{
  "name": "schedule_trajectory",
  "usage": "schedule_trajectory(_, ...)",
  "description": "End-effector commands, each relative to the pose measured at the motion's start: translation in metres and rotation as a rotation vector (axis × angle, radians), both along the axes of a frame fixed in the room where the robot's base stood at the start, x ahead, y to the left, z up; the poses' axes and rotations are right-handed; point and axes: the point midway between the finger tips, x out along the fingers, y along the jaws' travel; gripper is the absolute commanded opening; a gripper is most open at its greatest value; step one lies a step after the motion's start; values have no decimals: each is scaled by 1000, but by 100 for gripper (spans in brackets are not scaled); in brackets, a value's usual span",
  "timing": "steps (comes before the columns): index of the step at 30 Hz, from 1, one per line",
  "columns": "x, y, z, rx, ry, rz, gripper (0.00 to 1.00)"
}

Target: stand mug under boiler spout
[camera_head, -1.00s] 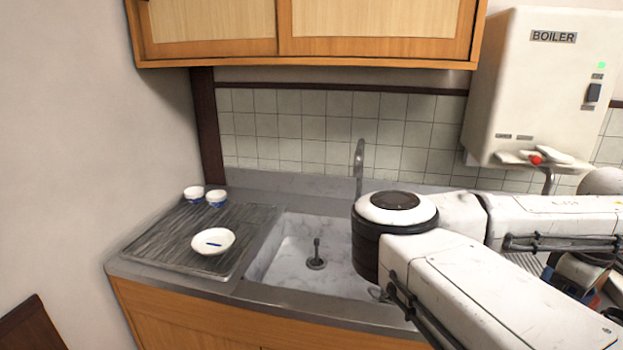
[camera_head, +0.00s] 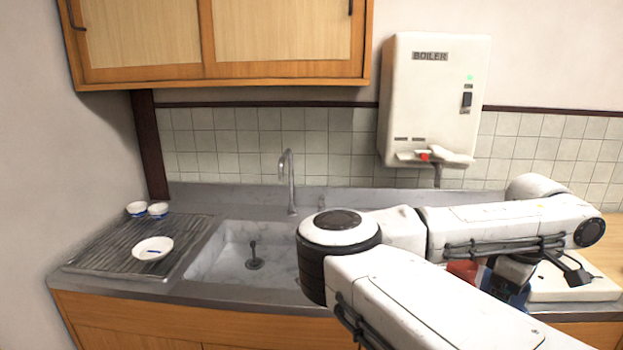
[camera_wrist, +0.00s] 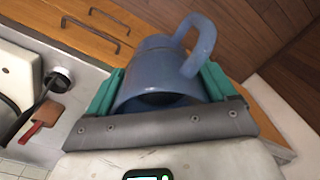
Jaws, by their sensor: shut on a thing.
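A blue-grey mug (camera_wrist: 150,88) with a looped handle fills the middle of the wrist view. My gripper (camera_wrist: 160,82) is shut on it, with a teal finger at each side of its body. The mug looks tilted in that view. In the head view the white boiler (camera_head: 432,95) hangs on the tiled wall, with a grey spout pipe (camera_head: 437,176) below it. My gripper is mostly hidden behind my arm, to the right of and nearer than the boiler. I cannot clearly make out the mug there.
A sink (camera_head: 225,262) with a tap (camera_head: 290,182) lies left of my arm. A dish (camera_head: 152,248) and two small bowls (camera_head: 137,209) sit on the ribbed drainboard (camera_head: 95,258). A red object (camera_head: 462,270) shows behind my arm. Wooden cupboards (camera_head: 205,40) hang above.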

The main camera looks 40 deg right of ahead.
Motion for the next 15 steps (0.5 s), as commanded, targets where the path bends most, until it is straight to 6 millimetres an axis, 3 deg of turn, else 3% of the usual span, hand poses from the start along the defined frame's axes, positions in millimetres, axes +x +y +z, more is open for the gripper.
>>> schedule_trajectory(8,40,17,-20,-1,11,28,52)
schedule_trajectory(15,88,46,-47,-5,22,56,52)
